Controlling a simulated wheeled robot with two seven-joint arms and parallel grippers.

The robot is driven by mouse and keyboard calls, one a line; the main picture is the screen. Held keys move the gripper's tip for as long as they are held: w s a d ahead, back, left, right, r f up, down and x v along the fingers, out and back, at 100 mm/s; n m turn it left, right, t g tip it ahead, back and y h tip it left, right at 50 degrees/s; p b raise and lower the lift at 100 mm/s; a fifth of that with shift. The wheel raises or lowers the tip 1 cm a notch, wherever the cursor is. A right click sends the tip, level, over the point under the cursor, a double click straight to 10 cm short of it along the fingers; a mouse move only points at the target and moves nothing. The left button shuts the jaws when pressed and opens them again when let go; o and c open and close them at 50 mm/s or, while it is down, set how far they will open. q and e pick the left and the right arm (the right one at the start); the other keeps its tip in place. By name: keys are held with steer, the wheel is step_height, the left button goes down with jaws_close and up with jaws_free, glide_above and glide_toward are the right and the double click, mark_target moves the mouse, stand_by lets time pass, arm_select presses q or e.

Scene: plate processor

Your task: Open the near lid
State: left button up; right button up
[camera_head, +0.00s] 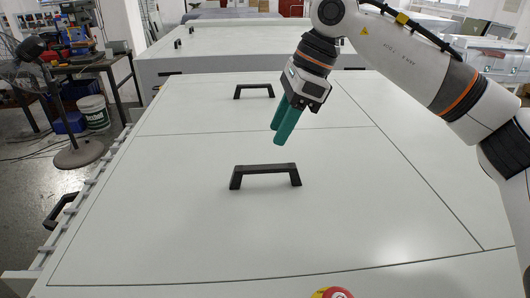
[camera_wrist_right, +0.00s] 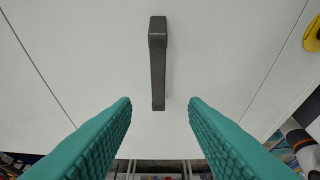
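The near lid (camera_head: 150,220) is a large flat white panel, lying flush with the machine's top. Its black handle (camera_head: 265,169) stands up near the middle of the lid's far half. The handle also shows in the right wrist view (camera_wrist_right: 158,65), beyond the fingertips. My right gripper (camera_head: 281,138) has green fingers and is above the lid, beyond and slightly right of the handle. In the right wrist view its fingers (camera_wrist_right: 160,103) are apart with nothing between them. It does not hold the handle. My left gripper is not in view.
A far lid (camera_head: 200,110) with its own black handle (camera_head: 254,91) lies behind the near one. A red button on yellow (camera_head: 334,293) is at the front edge. A fan (camera_head: 75,150) and a bucket (camera_head: 94,112) stand at the left.

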mark_target(260, 167)
steer(key=x, duration=0.8)
steer(key=shift+w+p, duration=0.1)
steer(key=shift+p, duration=0.3)
steer(key=shift+c, duration=0.3)
jaws_close()
